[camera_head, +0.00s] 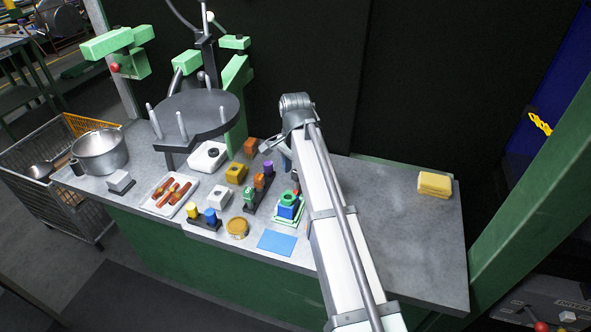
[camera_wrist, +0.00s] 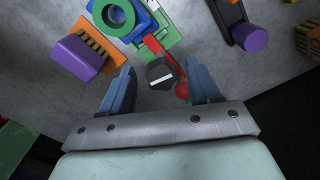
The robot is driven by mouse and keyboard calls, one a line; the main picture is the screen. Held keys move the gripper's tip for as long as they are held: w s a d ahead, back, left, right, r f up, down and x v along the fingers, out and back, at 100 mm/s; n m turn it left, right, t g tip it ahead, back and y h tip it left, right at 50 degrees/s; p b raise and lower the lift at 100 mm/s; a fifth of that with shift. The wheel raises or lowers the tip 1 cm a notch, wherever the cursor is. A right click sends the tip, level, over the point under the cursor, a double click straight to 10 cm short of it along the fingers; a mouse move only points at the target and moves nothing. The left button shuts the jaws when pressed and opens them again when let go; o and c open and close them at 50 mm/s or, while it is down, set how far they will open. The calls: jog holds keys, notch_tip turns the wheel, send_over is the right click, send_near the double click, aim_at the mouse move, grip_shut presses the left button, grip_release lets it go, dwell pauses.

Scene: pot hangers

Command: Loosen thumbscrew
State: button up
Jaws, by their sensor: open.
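A dark knob with a white stripe, which looks like the thumbscrew (camera_wrist: 160,76), shows in the wrist view between the two blue fingers of my gripper (camera_wrist: 158,70). The fingers are open, with a gap on both sides of the knob. A red bar (camera_wrist: 154,44) runs from near the knob to a blue block with a green ring (camera_wrist: 117,17) on a green base. A red ball (camera_wrist: 182,90) lies close to the right finger. In the head view the blue and green fixture (camera_head: 288,208) stands left of my arm; the knob cannot be made out there.
A purple-topped part (camera_wrist: 79,58) is left of the fingers, and another purple knob (camera_wrist: 250,38) is right. In the head view, several coloured blocks, a sausage tray (camera_head: 170,194) and a pot (camera_head: 100,151) stand left. The right bench is clear except for a yellow sponge (camera_head: 434,184).

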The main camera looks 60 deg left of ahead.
jog(key=shift+c, duration=0.4)
jog(key=c, duration=1)
jog(key=shift+o, duration=0.2)
jog(key=n, duration=0.4)
jog(key=shift+d+n, duration=0.1)
jog(key=shift+n, duration=0.3)
jog(key=n, duration=0.5)
jog(key=shift+w, duration=0.15)
jog(key=n, duration=0.5)
jog(key=shift+w+n, duration=0.1)
jog(key=shift+n, duration=0.3)
jog(key=n, duration=0.4)
jog(key=shift+w, duration=0.1)
jog(key=shift+n, duration=0.3)
